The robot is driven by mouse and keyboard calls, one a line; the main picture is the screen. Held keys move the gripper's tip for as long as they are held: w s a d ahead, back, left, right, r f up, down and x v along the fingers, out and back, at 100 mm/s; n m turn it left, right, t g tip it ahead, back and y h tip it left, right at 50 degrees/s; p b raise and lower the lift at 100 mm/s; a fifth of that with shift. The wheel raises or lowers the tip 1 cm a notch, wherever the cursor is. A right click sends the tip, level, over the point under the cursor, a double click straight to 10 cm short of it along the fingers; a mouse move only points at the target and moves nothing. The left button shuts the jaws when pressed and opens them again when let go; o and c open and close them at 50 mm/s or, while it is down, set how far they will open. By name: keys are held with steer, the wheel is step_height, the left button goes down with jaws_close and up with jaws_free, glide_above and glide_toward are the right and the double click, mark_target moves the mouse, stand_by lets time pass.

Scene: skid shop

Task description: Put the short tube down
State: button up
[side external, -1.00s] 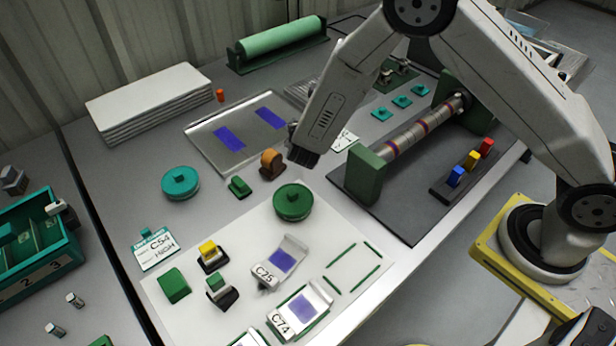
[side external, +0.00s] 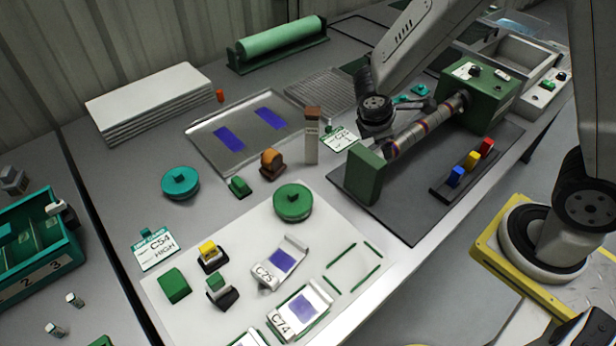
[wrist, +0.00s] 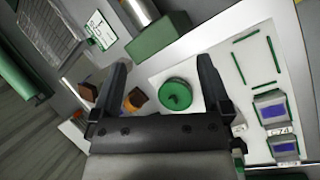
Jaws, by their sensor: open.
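A grey metal tube (side external: 427,126) with dark and reddish bands lies between a green end block (side external: 365,174) and a green box. I cannot tell whether it is the short tube; no other tube lies near it. Part of it also shows in the wrist view (wrist: 139,12), beside the green block (wrist: 158,38). My gripper (wrist: 163,78) is open and empty in the wrist view, with the round green knobbed disc (wrist: 177,94) seen between its fingers. In the side view my wrist is behind the tube and the fingertips are hidden.
A post with a brown top (side external: 312,140) stands near an orange-brown piece (side external: 271,163). The dark mat (side external: 410,210) holds a rack of blue, yellow and red blocks (side external: 469,162). Two small pale cylinders (side external: 74,299) stand lower left. Bare white sheet lies around the disc.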

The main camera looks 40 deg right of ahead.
steer(key=s+a+r+m+t+y, duration=0.1)
steer(key=s+r+m+y, duration=0.3)
steer(key=m, duration=0.7)
steer(key=shift+s+a+m+t+y, duration=0.4)
steer(key=shift+s+a+y, duration=0.35)
steer(key=shift+s, duration=0.5)
